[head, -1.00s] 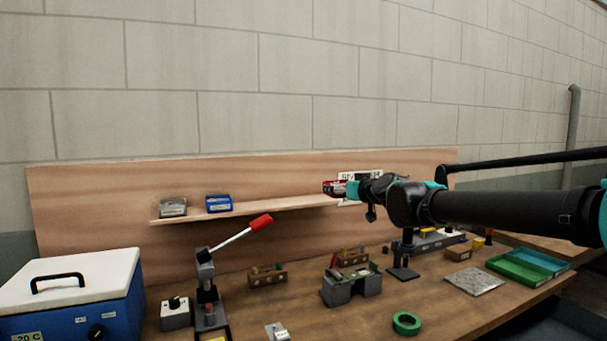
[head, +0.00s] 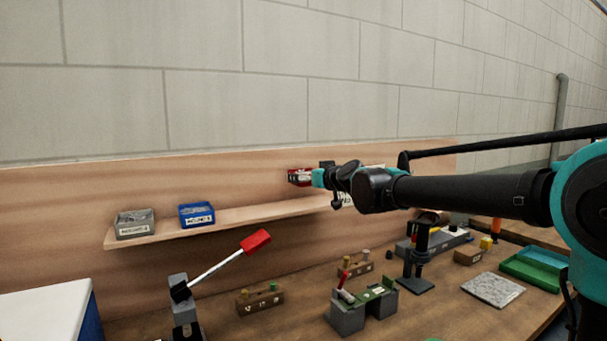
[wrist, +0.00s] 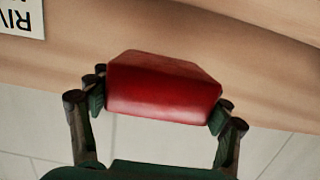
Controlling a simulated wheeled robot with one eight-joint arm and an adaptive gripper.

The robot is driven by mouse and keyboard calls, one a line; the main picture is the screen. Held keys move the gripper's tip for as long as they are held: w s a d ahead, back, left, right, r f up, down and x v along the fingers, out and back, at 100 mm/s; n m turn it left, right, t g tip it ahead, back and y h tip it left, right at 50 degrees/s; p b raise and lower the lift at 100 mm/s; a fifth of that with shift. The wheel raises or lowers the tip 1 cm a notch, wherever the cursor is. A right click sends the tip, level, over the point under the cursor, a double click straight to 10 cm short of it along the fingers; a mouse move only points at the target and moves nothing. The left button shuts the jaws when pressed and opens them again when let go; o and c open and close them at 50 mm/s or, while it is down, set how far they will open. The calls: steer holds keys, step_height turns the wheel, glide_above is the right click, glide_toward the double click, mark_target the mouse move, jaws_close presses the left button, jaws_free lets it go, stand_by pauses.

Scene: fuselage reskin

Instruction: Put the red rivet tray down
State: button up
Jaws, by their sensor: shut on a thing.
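The red rivet tray (head: 299,177) is held at the end of my arm, in front of the wooden back panel and above the right part of the shelf. In the wrist view the red tray (wrist: 163,86) fills the middle, with a finger on each side of it. My gripper (head: 316,178) is shut on the tray; it also shows in the wrist view (wrist: 160,112). The wooden shelf (head: 250,213) runs below the tray, and a gap shows between them.
A grey tray (head: 135,224) and a blue tray (head: 197,215) stand on the shelf's left part. The shelf between the blue tray and my gripper is clear. Below, a red-handled press (head: 220,264) and a grey fixture (head: 362,306) stand on the bench.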

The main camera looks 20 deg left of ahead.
mark_target(306, 205)
steer(key=shift+f, duration=2.9)
steer(key=shift+f, duration=0.55)
steer(key=o, duration=1.5)
steer(key=shift+s+d, duration=0.1)
steer(key=v, duration=1.1)
steer(key=shift+s+d, duration=0.25)
steer(key=shift+d, duration=0.1)
